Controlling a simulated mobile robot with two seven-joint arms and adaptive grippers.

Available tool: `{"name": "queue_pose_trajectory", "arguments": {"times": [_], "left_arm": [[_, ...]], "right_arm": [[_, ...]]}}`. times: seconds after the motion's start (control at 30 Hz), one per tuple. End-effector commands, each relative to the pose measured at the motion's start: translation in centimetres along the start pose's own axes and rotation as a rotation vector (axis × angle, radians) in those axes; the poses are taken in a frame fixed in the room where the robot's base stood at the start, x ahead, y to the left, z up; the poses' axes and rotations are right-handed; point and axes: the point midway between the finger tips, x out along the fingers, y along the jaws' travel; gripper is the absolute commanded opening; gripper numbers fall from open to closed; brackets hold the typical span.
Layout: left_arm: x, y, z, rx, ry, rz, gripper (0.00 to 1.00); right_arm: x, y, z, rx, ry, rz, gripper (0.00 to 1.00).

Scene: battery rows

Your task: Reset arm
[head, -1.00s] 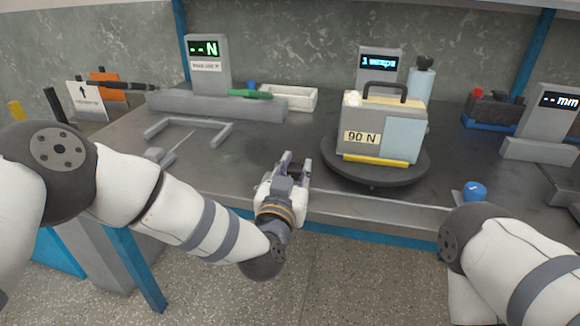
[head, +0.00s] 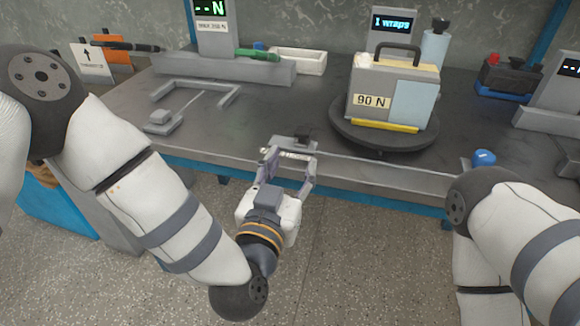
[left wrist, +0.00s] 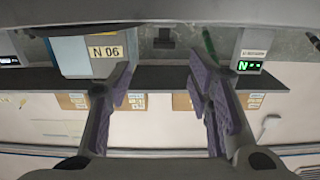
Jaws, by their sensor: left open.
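My left gripper (head: 287,168) is in front of the bench's front edge in the head view, with its two fingers spread and nothing held between them. Its purple-padded fingers also stand apart in the left wrist view (left wrist: 160,82). A small grey fixture with a dark top (head: 292,143) sits at the bench edge just beyond the fingertips; whether they touch it I cannot tell. My right arm (head: 520,225) is at the right of the head view, with its gripper out of sight.
A force display (head: 212,28), white tray (head: 298,61), wraps display (head: 393,22) and blue knob (head: 484,158) stand around. The floor in front is clear.

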Motion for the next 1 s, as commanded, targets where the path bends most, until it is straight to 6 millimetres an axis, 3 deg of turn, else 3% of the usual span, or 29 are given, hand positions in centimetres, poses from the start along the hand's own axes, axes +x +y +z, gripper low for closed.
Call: {"name": "queue_pose_trajectory", "arguments": {"times": [0.5,0.57,0.63,0.67,0.77,0.8,0.87,0.9,0.97,1.0], "left_arm": [[-0.8,0.0,0.0,0.0,-0.001,0.0,0.47],[-1.1,-0.1,0.7,-0.002,-0.025,0.007,0.47],[-2.4,-0.3,3.3,-0.01,-0.121,0.03,0.47],[-3.4,-0.5,5.0,-0.018,-0.187,0.044,0.47],[-9.1,-1.6,12.1,-0.06,-0.482,0.078,0.47],[-12.1,-2.3,14.7,-0.082,-0.608,0.08,0.47],[-17.0,-3.4,18.1,-0.118,-0.795,0.069,0.47],[-20.5,-4.2,19.9,-0.143,-0.918,0.052,0.47],[-26.0,-5.3,21.9,-0.179,-1.098,0.016,0.47],[-29.7,-6.1,22.8,-0.202,-1.214,-0.015,0.47]], "right_arm": [[0.0,0.0,0.0,0.0,0.0,0.0,0.53],[-0.1,0.0,0.0,0.0,0.003,0.0,0.53],[-0.6,0.0,-0.2,0.0,0.013,-0.001,0.53],[-0.9,0.0,-0.3,0.001,0.02,-0.001,0.53],[-2.0,-0.1,-0.8,0.001,0.048,-0.002,0.53],[-2.5,-0.1,-1.0,0.001,0.059,-0.003,0.53],[-3.1,-0.1,-1.2,0.001,0.075,-0.004,0.53],[-3.5,-0.1,-1.4,0.001,0.086,-0.004,0.53],[-4.1,-0.1,-1.7,0.002,0.102,-0.005,0.53],[-4.5,-0.1,-1.8,0.002,0.113,-0.006,0.53]]}}
